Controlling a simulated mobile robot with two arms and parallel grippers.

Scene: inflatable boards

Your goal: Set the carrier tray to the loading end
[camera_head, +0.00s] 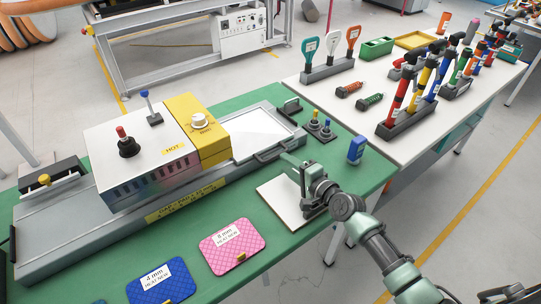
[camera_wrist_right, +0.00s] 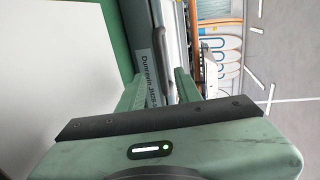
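The carrier tray (camera_head: 240,153) is a grey frame with a pale bed at the right end of the heated machine. It has a near handle (camera_head: 268,155) and a far handle (camera_head: 291,107). My right gripper (camera_head: 289,161) is beside the near handle, above the white board. In the right wrist view its two green fingers (camera_wrist_right: 158,88) are spread, with a dark grey bar (camera_wrist_right: 159,50) showing in the gap. I cannot tell whether the fingers touch it. My left gripper is not in view.
The machine's white-and-yellow housing (camera_head: 140,140) covers the middle of its rail. A white board (camera_head: 281,203), a pink mat (camera_head: 233,246) and a blue mat (camera_head: 164,284) lie in front.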

